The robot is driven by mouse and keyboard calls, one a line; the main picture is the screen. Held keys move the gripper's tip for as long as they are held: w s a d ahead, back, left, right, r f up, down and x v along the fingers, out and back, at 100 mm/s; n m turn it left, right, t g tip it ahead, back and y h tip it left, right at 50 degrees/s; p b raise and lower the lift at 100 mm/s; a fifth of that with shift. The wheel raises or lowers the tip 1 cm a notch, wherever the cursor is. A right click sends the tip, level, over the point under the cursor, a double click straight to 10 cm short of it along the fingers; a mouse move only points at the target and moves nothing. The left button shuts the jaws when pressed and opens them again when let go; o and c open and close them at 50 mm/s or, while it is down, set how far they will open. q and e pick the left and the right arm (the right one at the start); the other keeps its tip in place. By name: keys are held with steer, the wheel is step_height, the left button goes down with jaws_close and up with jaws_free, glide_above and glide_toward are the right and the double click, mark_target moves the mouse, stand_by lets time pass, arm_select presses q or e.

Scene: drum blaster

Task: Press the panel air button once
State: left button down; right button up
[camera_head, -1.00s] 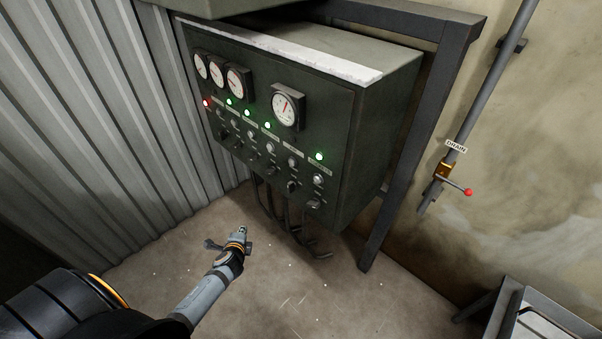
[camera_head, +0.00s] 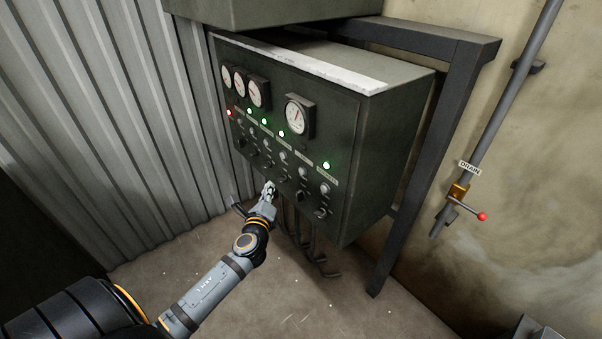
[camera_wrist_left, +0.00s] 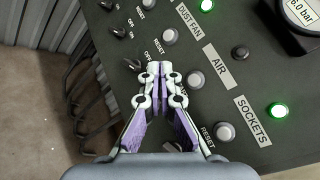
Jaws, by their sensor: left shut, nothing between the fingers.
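The dark control panel (camera_head: 375,150) hangs on a frame. In the left wrist view, its AIR label (camera_wrist_left: 220,65) has a round grey button (camera_wrist_left: 195,80) beside it and a dark, unlit lamp (camera_wrist_left: 240,53) on its other side. The air button also shows in the head view (camera_head: 303,172). My left gripper (camera_head: 269,187) is shut and empty in front of the panel's lower part. In the left wrist view its fingertips (camera_wrist_left: 159,67) appear left of the air button, apart from it in the picture. The fingers hide part of the switch row. My right gripper is not in view.
The DUST FAN button (camera_wrist_left: 169,35) and SOCKETS button (camera_wrist_left: 224,131) flank the air button. Cables (camera_head: 310,250) hang below the panel. A frame post (camera_head: 400,230) and a drain pipe with a red-tipped valve (camera_head: 465,205) stand at right. Corrugated wall (camera_head: 150,130) is at left.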

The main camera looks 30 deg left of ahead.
arm_select(q)
steer(key=w+d, duration=0.3)
steer(key=w, duration=0.5)
steer(key=shift+d+b, duration=0.2)
steer(key=shift+b, duration=0.1)
steer(key=shift+w, duration=0.1)
stand_by(1.1)
steer(key=shift+w+d, duration=0.2)
steer(key=shift+w, duration=0.15)
steer(key=shift+w+d, duration=0.15)
steer(key=shift+w, duration=0.25)
stand_by(0.6)
steer(key=shift+s, duration=0.15)
steer(key=shift+s+a, duration=0.35)
steer(key=shift+s, duration=0.3)
steer(key=s, duration=0.1)
steer(key=s+a, duration=0.1)
steer(key=s, duration=0.1)
steer(key=s+a+p, duration=0.1)
steer(key=shift+s, duration=0.3)
